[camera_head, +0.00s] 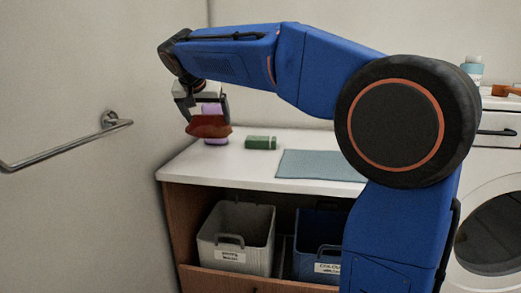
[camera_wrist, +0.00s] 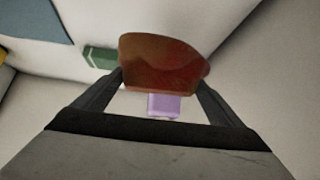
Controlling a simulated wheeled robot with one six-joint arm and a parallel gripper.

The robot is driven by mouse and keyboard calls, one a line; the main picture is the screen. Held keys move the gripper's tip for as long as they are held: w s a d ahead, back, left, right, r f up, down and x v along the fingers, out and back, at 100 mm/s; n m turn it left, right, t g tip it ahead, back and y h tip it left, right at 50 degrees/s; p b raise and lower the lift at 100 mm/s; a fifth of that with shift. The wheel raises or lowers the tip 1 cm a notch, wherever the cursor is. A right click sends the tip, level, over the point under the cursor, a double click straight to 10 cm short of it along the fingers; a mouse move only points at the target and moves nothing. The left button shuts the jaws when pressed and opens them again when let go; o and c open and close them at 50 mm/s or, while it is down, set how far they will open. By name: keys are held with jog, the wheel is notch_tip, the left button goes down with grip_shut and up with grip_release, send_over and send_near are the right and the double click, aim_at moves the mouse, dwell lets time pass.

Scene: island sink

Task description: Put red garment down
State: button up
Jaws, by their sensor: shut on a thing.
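The red garment (camera_head: 209,128), a small reddish-brown bundle, is at the far left end of the white counter in the head view. My gripper (camera_head: 207,114) points down and is shut on it. In the wrist view, the red garment (camera_wrist: 165,62) sits between the fingertips of my gripper (camera_wrist: 162,84). A purple thing (camera_head: 215,142) shows above and below the garment in the head view, partly hidden by it. The purple thing also shows in the wrist view (camera_wrist: 163,106). I cannot tell whether the garment touches it or the counter.
A green rolled item (camera_head: 261,143) lies on the counter (camera_head: 232,168) to the right, beside a blue-grey mat (camera_head: 310,165). A white basket (camera_head: 236,236) and a blue basket (camera_head: 312,240) stand below. A wall rail (camera_head: 75,146) is at left.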

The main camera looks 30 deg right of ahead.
jog(key=shift+f, duration=4.6)
jog(key=shift+f, duration=0.1)
jog(key=o, duration=0.9)
jog(key=v, duration=1.2)
jog(key=s+d+f+n+g+y, duration=0.1)
jog(key=s+d+f+n, duration=0.1)
jog(key=s+d+f, duration=0.5)
jog(key=s+d+f+n+g+y, duration=0.15)
jog(key=s+f, duration=0.25)
jog(key=s, duration=0.5)
jog(key=s+d+f, duration=0.1)
jog(key=s+f, duration=0.5)
jog(key=s+f+n+y, duration=0.1)
jog(key=s+f, duration=0.5)
jog(key=s+d+f+n, duration=0.1)
jog(key=s+f, duration=0.5)
jog(key=s, duration=0.1)
jog(key=shift+s+d+f+n+y, duration=0.1)
jog(key=shift+d+f+n+y, duration=0.1)
jog(key=shift+d+n+y, duration=0.1)
